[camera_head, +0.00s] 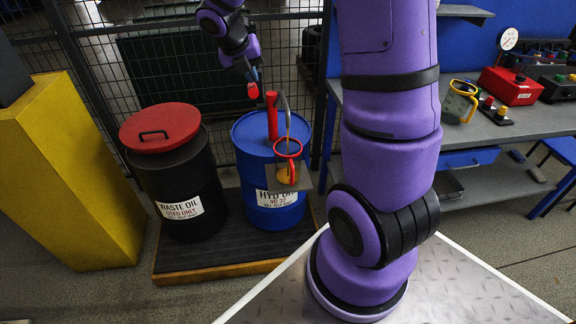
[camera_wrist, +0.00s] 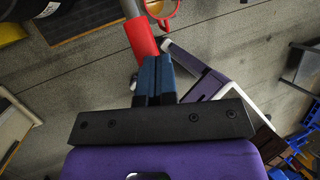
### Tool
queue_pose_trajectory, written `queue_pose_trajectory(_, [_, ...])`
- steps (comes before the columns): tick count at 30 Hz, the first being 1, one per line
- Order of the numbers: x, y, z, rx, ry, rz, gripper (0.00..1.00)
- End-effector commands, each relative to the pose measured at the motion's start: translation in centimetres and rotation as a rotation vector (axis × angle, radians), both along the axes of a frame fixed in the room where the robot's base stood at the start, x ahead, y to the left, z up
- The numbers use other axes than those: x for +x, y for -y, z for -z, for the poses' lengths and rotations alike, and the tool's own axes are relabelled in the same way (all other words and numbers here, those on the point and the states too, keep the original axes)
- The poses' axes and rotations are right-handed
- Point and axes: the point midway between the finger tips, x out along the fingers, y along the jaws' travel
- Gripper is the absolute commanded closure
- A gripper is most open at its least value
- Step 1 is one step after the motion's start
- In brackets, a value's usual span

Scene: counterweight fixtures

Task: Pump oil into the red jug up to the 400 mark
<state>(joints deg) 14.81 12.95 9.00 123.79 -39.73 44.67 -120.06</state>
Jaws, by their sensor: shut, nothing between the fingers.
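The red jug (camera_head: 288,148), clear with a red rim and handle, stands under the curved grey spout (camera_head: 287,108) in front of the blue drum (camera_head: 243,136). Something amber shows low in it; its marks are too small to read. The red jug's rim (camera_wrist: 175,22) shows at the top of the wrist view. The red pump body (camera_head: 272,117) rises from the drum lid. My gripper (camera_head: 254,82) is beside and above it, at a red handle grip (camera_head: 253,91). In the wrist view my gripper's fingers (camera_wrist: 153,60) are shut, close to or touching the red grip (camera_wrist: 141,37), not around it.
A black waste oil drum (camera_head: 172,180) with a red lid stands left of the blue drum on a low platform. A yellow post (camera_head: 75,170) is further left. A wire fence is behind. The bench at right holds a yellow-rimmed jug (camera_head: 460,101) and a red gauge box (camera_head: 511,86).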

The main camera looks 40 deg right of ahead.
Motion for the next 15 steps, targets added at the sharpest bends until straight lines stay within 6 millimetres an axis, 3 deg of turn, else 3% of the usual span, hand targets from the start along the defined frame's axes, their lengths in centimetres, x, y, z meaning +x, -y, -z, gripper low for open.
queue_pose_trajectory(15, [-0.1,0.0,6.3,0.001,-0.005,-0.001,1.00])
